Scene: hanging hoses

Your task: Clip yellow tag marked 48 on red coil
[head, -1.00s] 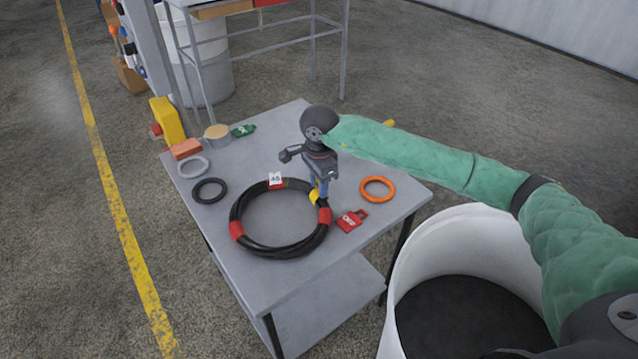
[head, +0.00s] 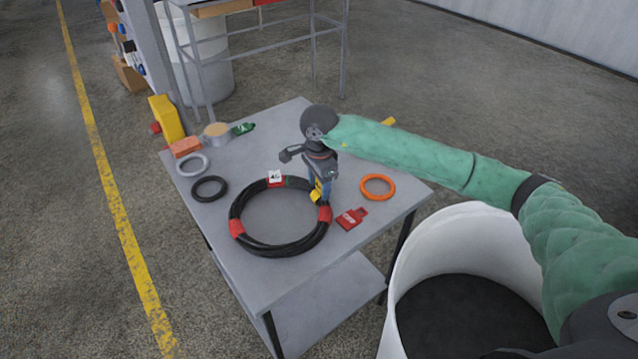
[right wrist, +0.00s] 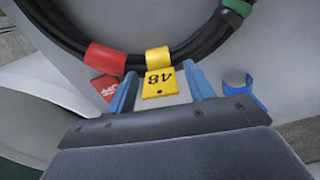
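The coil (head: 240,243) is a black hose ring with red bands, lying flat on the table. The yellow tag (right wrist: 160,82), marked 48, sits around the hose beside a red band (right wrist: 104,58); its number appears upside down in the right wrist view. In the head view the tag (head: 316,196) shows at the coil's right side. My right gripper (right wrist: 163,75) points down at the coil with its blue fingers on either side of the tag. Gaps show between both fingers and the tag. It also shows in the head view (head: 321,188). My left gripper is out of view.
A white tag (head: 275,177) sits on the coil's far side. A red tag (head: 352,218) and orange ring (head: 377,187) lie to the right. Black (head: 209,189) and grey (head: 193,165) rings lie left. A white bin (head: 455,225) stands beside the table (head: 290,290).

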